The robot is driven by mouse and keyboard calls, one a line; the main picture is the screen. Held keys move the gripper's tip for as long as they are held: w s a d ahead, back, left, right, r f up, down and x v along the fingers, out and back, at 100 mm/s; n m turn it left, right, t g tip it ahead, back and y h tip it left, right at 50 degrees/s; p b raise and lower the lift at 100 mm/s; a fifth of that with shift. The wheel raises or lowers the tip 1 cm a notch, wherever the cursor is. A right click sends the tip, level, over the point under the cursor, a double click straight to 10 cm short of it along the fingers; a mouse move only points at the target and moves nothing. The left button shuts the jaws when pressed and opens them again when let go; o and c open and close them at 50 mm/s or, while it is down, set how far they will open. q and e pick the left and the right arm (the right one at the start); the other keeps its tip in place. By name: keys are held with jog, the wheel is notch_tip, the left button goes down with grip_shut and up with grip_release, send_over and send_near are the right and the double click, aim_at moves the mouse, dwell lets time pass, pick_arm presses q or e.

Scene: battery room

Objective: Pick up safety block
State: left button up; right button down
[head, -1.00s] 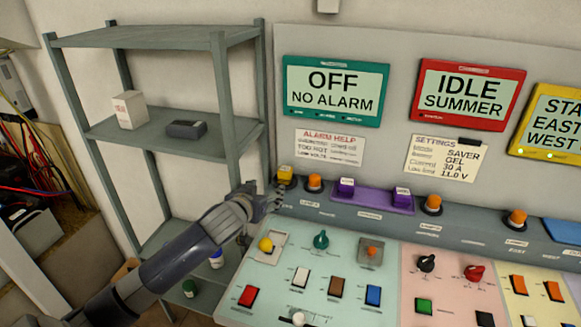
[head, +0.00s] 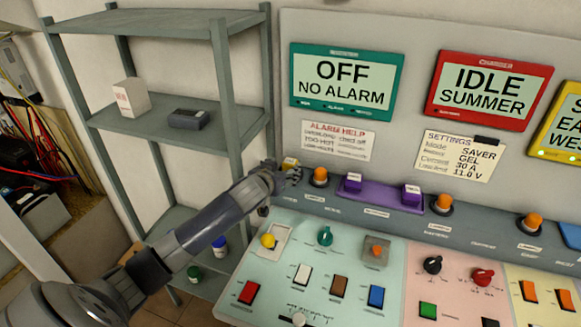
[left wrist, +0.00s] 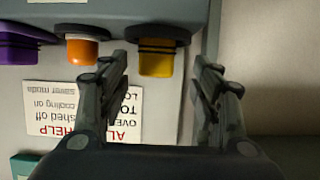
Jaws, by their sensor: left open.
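A yellow block (head: 290,161) sits at the left end of the console's ledge, mostly hidden by my left gripper (head: 290,174) in the head view. I see no readable label that names it the safety block. In the left wrist view the yellow block (left wrist: 156,64) has a dark band and shows between the open fingers of my left gripper (left wrist: 161,75), with a gap on each side. Nothing is held. My right gripper is not in view.
An orange knob (head: 320,176) stands just right of the yellow block; it also shows in the left wrist view (left wrist: 82,50). The sloped console (head: 345,255) carries switches and knobs. A grey shelf (head: 165,137) holding small boxes stands on the left.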

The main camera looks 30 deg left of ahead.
aim_at(288, 164)
pick_arm(q)
jog(key=shift+w+r+p, duration=0.2)
jog(key=shift+w+p, duration=0.3)
jog(key=shift+w, duration=0.25)
jog(key=x, duration=0.2)
jog(key=shift+w+f+p, duration=0.15)
jog(key=shift+w+p, duration=0.25)
jog(key=shift+w+a+f, duration=0.1)
jog(key=shift+w+f, duration=0.1)
jog(key=shift+w, duration=0.15)
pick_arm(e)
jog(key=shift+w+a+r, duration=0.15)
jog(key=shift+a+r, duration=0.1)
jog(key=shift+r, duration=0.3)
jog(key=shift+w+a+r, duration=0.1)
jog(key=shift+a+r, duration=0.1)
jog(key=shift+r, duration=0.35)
pick_arm(q)
jog(key=shift+s, duration=0.1)
jog(key=shift+c, duration=0.3)
jog(key=c, duration=0.9)
jog(key=shift+c, duration=1)
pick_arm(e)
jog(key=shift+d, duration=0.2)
